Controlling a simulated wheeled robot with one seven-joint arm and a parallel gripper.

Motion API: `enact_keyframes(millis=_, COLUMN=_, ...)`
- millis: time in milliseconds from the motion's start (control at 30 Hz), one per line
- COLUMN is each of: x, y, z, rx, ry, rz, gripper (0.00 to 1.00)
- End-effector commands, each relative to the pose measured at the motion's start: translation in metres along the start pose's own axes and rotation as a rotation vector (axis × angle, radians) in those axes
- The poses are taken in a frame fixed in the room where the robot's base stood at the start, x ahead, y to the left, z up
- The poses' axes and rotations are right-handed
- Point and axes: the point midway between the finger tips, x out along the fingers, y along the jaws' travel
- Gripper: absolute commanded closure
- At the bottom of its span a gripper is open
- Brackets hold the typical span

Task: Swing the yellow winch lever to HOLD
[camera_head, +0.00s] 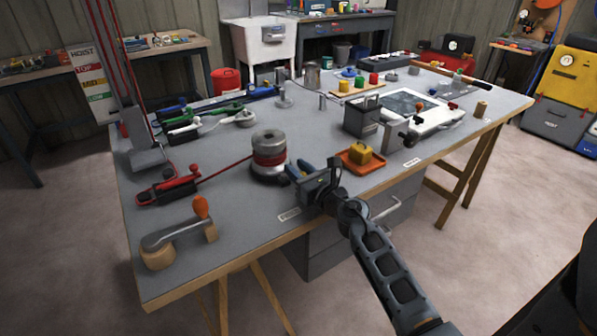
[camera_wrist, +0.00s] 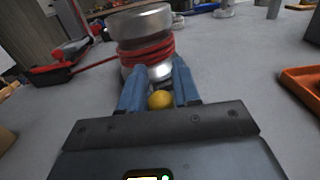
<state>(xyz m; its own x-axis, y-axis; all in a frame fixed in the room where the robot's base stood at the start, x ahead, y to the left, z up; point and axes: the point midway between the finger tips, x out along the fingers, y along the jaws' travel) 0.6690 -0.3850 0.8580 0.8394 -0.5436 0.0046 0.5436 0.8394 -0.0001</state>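The winch (camera_head: 269,158) is a grey metal drum wound with red rope, standing on the workbench near its front edge. It also shows right ahead in the wrist view (camera_wrist: 143,32). The round yellow knob of the winch lever (camera_wrist: 160,100) sits between my blue fingers and fills the gap between them. My gripper (camera_head: 300,167) is at the right side of the drum, low over the bench; it appears shut on the knob. The rest of the lever is mostly hidden by the fingers and hand. I cannot make out a HOLD mark.
An orange tray (camera_head: 349,168) with a yellow block (camera_head: 361,154) lies right of my gripper. A red rope runs left from the drum to a red fitting (camera_head: 173,187). Green and white clamps (camera_head: 212,118) lie behind.

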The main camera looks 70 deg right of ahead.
Motion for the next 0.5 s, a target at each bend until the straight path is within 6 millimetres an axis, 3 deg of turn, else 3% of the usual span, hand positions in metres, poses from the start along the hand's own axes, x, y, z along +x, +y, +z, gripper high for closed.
enact_keyframes(millis=167, x=-0.0003, y=-0.0002, z=-0.0003, rx=0.000, ry=0.001, rz=0.000, gripper=0.52)
enact_keyframes(millis=500, x=-0.0080, y=-0.0003, z=-0.0031, rx=-0.001, ry=0.005, rz=0.000, gripper=0.52)
